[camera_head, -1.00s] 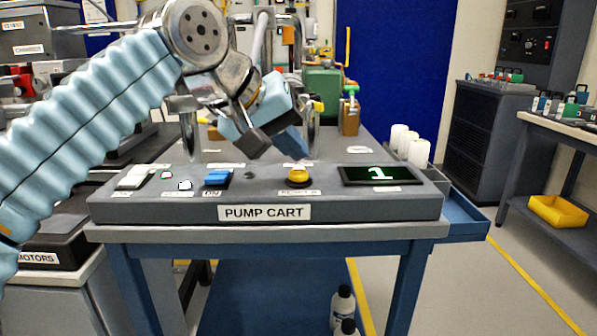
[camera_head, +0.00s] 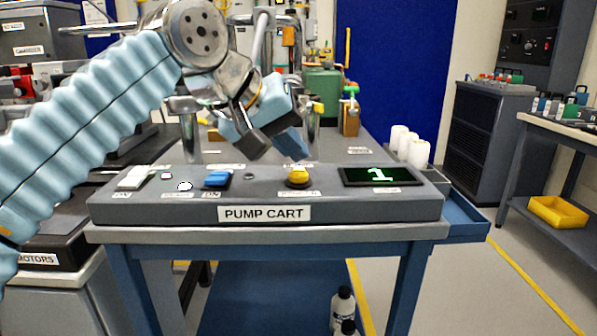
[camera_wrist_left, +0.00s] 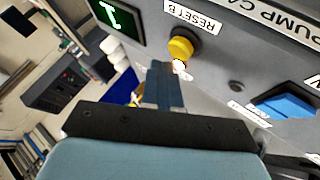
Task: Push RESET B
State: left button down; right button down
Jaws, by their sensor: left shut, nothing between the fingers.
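The PUMP CART panel (camera_head: 330,207) has a yellow round button (camera_head: 298,177) right of its middle. In the left wrist view the yellow button (camera_wrist_left: 181,48) has a label reading RESET B beside it. My left gripper (camera_head: 300,148) is shut and empty, its fingers pointing down just above and behind the yellow button. In the left wrist view the closed fingertips (camera_wrist_left: 160,68) show close beside the button; I cannot tell whether they touch it. My right gripper is not in view.
A blue rocker (camera_head: 217,179), a white switch (camera_head: 137,177) and a display (camera_head: 381,176) reading 1 share the panel. White cylinders (camera_head: 408,146) stand at the cart's right. A yellow bin (camera_head: 557,211) sits on a lower shelf at right.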

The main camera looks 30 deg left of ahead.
aim_at(293, 173)
pick_arm(q)
jog(key=shift+f, duration=0.2)
dwell(0.4)
jog(key=shift+f+b, duration=0.25)
jog(key=shift+b, duration=0.05)
jog(key=shift+f+b, duration=0.35)
jog(key=shift+f, duration=0.1)
dwell(0.6)
jog(key=shift+r+p, duration=0.9)
jog(key=shift+p, duration=0.05)
jog(key=shift+r, duration=0.1)
notch_tip(293, 173, up, 5)
jog(key=p, duration=0.5)
dwell(0.7)
